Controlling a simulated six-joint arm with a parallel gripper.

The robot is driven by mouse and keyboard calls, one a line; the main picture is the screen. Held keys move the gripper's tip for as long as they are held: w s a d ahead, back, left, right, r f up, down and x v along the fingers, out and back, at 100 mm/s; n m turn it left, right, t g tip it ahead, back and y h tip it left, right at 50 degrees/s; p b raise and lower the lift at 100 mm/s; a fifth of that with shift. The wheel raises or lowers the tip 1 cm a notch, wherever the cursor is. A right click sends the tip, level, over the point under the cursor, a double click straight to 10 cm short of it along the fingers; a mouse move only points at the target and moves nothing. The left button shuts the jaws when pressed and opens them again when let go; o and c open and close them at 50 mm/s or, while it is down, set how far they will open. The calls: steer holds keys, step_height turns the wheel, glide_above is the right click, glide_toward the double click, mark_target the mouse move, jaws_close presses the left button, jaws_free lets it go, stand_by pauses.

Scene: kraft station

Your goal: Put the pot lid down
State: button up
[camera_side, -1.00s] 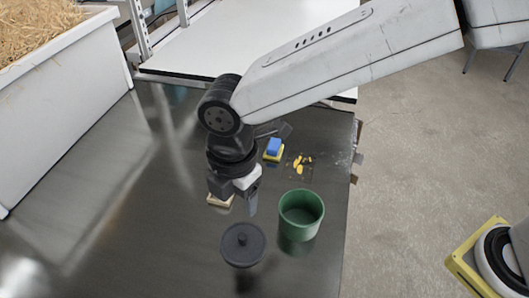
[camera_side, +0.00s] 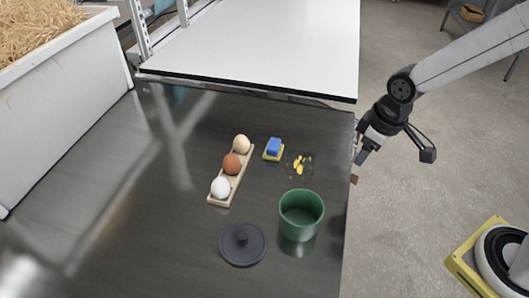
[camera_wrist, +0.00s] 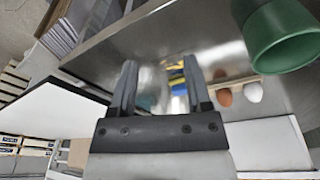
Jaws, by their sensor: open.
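The dark pot lid (camera_side: 242,246) lies flat on the dark metal table, knob up, to the lower left of the green pot. The green pot (camera_side: 301,216) stands upright and open on the table; part of it also shows in the wrist view (camera_wrist: 280,32). My gripper (camera_side: 361,160) is at the table's right edge, well away from the lid. In the wrist view its two fingers (camera_wrist: 160,82) are apart with nothing held between them. The lid does not show in the wrist view.
A wooden holder (camera_side: 217,201) with three eggs, a blue and yellow sponge (camera_side: 273,148) and some yellow pieces (camera_side: 299,164) lie behind the pot and lid. A straw-filled white bin (camera_side: 60,100) stands at left. The table's left part is clear.

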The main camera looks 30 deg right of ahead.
steer(key=s+d+f+m, duration=0.1)
steer(key=s+d+m, duration=0.3)
steer(key=d, duration=0.1)
steer(key=shift+d+m, duration=0.2)
steer(key=shift+m, duration=0.1)
